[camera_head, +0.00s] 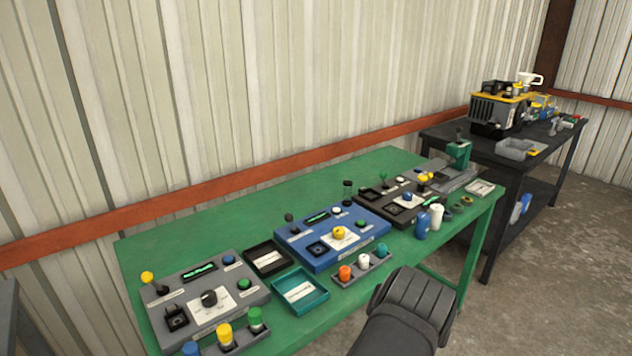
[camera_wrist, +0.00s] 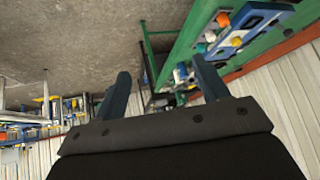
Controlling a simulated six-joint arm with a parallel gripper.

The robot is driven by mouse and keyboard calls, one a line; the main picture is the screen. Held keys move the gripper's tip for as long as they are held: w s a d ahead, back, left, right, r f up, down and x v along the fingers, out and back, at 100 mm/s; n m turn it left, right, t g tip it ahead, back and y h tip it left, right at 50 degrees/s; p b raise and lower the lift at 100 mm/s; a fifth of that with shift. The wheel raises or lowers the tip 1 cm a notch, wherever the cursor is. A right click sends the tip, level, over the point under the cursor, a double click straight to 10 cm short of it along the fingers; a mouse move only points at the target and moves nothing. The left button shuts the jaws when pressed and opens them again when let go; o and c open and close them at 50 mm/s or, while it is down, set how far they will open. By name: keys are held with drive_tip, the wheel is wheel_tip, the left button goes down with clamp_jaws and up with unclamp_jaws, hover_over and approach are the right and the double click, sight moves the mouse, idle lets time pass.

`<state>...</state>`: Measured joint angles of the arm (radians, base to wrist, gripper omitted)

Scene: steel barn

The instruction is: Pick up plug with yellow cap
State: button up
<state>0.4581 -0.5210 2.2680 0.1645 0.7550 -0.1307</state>
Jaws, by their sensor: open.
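The plug with the yellow cap (camera_head: 225,332) stands upright in a small grey rack at the near left of the green table, between a blue-capped plug (camera_head: 190,349) and a green-capped plug (camera_head: 255,319). Its lower part is hidden in the rack. My gripper shows in the wrist view (camera_wrist: 162,76) with its two fingers wide apart and nothing between them. In the head view my dark arm end is at the table's front edge, right of the yellow-capped plug and well apart from it; the fingertips cannot be made out there.
A grey control panel (camera_head: 198,318) with knobs stands behind the rack. A teal tray (camera_head: 318,303), a black tray (camera_head: 284,265), a blue panel (camera_head: 318,262) and a rack with orange, white and teal plugs (camera_head: 345,273) lie right of it. Bottles (camera_head: 422,224) stand farther right.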

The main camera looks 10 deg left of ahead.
drive_tip(key=shift+c, duration=0.9)
